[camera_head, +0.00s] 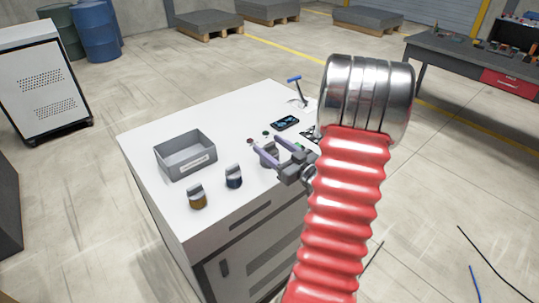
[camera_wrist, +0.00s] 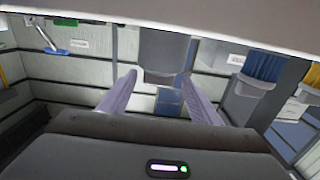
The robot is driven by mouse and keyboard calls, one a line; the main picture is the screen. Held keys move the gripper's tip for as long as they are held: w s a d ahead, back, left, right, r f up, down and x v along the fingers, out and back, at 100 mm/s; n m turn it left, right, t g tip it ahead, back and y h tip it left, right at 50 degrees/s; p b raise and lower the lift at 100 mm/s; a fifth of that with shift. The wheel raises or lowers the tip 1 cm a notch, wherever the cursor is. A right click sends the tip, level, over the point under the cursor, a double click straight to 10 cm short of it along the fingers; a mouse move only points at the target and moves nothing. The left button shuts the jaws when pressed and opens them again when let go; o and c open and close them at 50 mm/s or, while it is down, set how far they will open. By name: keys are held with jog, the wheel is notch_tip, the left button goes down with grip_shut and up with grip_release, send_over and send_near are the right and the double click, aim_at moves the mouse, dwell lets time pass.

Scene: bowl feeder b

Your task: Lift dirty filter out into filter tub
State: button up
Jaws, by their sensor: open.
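A grey open tub (camera_head: 172,165) with a white label stands on the white cabinet top (camera_head: 150,140). Several small canisters with grey caps stand in a row: a brown one (camera_head: 197,198), a dark blue one (camera_head: 233,177) and a grey one (camera_head: 269,151). The pictures do not tell me which is the dirty filter. My gripper (camera_head: 253,156) is open, its two fingers either side of the grey canister. In the wrist view, which appears upside down, the grey canister (camera_wrist: 165,52) sits between and beyond the fingertips; contact is unclear. The blue one (camera_wrist: 262,66) stands to the right.
A workbench (camera_head: 450,55) stands back right, and a white machine (camera_head: 38,85) stands left. The cabinet's front left corner is clear.

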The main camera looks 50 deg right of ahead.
jog(key=shift+w+d, duration=0.25)
jog(key=shift+w, duration=1.05)
jog(key=shift+w+d, duration=0.2)
jog(key=shift+w, duration=1.05)
jog(key=shift+c, duration=0.2)
jog(key=c, duration=1.1)
jog(key=shift+r, duration=0.1)
jog(key=shift+c, duration=0.2)
notch_tip(320, 180, up, 10)
